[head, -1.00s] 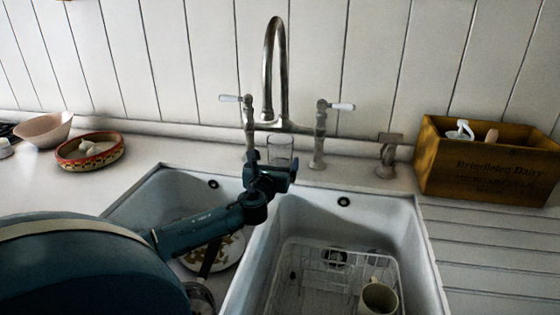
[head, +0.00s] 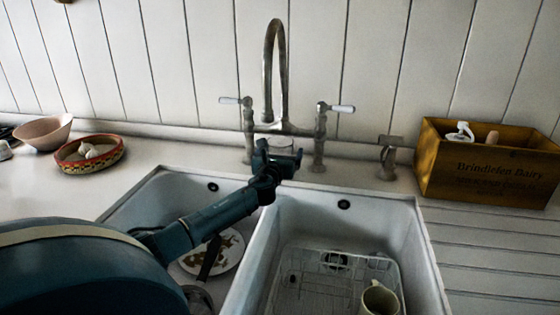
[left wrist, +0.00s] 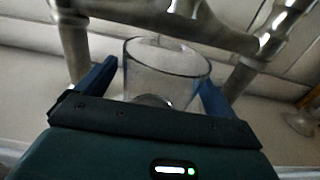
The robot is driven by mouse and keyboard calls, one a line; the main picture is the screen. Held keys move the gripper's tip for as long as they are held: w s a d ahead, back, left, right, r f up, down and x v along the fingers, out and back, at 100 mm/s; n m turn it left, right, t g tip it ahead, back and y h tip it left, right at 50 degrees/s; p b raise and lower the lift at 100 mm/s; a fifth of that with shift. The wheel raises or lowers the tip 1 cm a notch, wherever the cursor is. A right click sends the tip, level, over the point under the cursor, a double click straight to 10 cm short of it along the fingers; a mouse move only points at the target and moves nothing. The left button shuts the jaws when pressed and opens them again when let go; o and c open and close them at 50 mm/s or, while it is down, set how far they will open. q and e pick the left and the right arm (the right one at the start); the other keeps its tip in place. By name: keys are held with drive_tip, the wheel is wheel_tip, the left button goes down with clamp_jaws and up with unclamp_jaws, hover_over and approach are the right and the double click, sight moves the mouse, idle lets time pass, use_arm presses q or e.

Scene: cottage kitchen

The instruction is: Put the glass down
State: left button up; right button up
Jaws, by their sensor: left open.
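The clear glass (left wrist: 165,65) is upright between the two blue fingers of my left gripper (left wrist: 155,88) in the left wrist view. The fingers are open, one on each side of it. In the head view my left gripper (head: 279,158) is at the back edge of the sink, in front of the tap. It hides most of the glass (head: 280,143); only its upper part shows faintly. The glass's base is hidden, so I cannot see what it rests on. My right gripper is not in view.
The tap (head: 270,75) rises close behind the glass, with a lever pillar (head: 320,135) on either side. A double sink (head: 345,225) lies in front, with a wire rack and a mug (head: 379,299). A wooden crate (head: 485,170) stands right, a patterned bowl (head: 90,165) left.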

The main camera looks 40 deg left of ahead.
use_arm(q)
drive_tip(key=c, duration=1.2)
drive_tip(key=shift+r, duration=0.1)
drive_tip(key=shift+c, duration=0.7)
drive_tip(key=shift+r, duration=0.1)
